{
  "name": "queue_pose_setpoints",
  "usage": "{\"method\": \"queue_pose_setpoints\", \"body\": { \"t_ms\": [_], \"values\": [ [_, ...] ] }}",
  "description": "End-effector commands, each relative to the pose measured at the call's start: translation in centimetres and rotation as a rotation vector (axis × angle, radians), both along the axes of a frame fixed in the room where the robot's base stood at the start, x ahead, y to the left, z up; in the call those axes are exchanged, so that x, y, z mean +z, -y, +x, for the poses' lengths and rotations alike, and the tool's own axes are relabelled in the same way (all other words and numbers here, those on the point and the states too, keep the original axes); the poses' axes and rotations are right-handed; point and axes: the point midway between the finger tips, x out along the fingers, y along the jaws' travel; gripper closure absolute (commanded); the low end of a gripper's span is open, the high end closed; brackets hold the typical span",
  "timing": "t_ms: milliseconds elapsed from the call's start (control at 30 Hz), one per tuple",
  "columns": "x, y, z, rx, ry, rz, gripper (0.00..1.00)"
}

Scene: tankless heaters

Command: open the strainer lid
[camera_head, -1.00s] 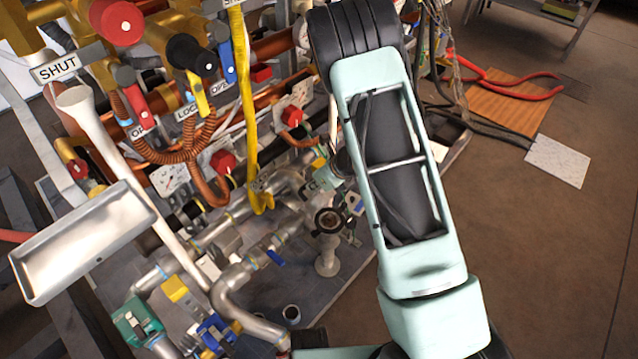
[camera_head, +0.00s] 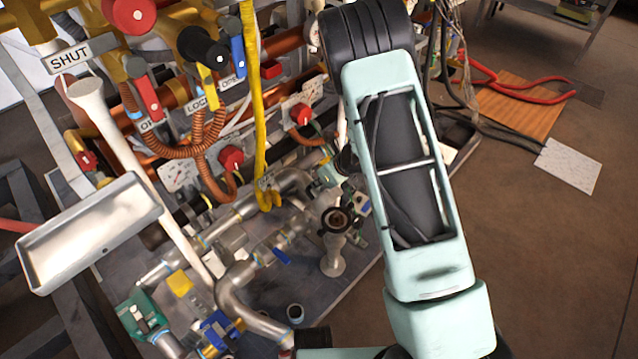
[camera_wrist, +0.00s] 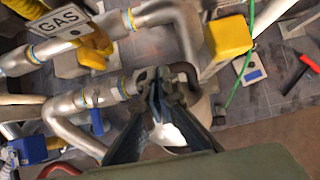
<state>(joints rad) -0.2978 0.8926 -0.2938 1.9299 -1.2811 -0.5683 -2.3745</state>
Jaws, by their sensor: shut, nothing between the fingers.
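A round fitting with a dark rim and brownish centre (camera_head: 337,220) stands on a pale post among the pipes in the head view. It may be the strainer, but I cannot tell for sure, nor whether its lid is up or down. In the wrist view my gripper (camera_wrist: 157,84) is shut, its two dark fingers meeting at the tips. The tips are at or in front of a grey metal fitting (camera_wrist: 146,76) with a dark curved piece (camera_wrist: 186,74) beside it. I cannot tell whether they touch. A whitish surface shows between the fingers. My arm partly hides this area in the head view.
Pipes and valves crowd the left, with a yellow hose (camera_head: 262,110), a metal tray (camera_head: 90,232) and a SHUT sign (camera_head: 74,57). In the wrist view a yellow block (camera_wrist: 228,38) and a GAS sign (camera_wrist: 62,18) are close. Open floor lies to the right.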

Motion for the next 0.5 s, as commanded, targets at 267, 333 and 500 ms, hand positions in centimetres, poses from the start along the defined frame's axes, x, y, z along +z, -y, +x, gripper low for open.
{"method": "queue_pose_setpoints", "body": {
  "t_ms": [267,333,500],
  "values": [
    [-0.2,-0.5,0.5,-0.001,0.001,0.000,1.00],
    [-0.2,-0.7,0.7,-0.001,0.001,0.000,1.00],
    [-0.5,-1.4,1.4,0.000,0.002,0.000,1.00]
  ]
}}
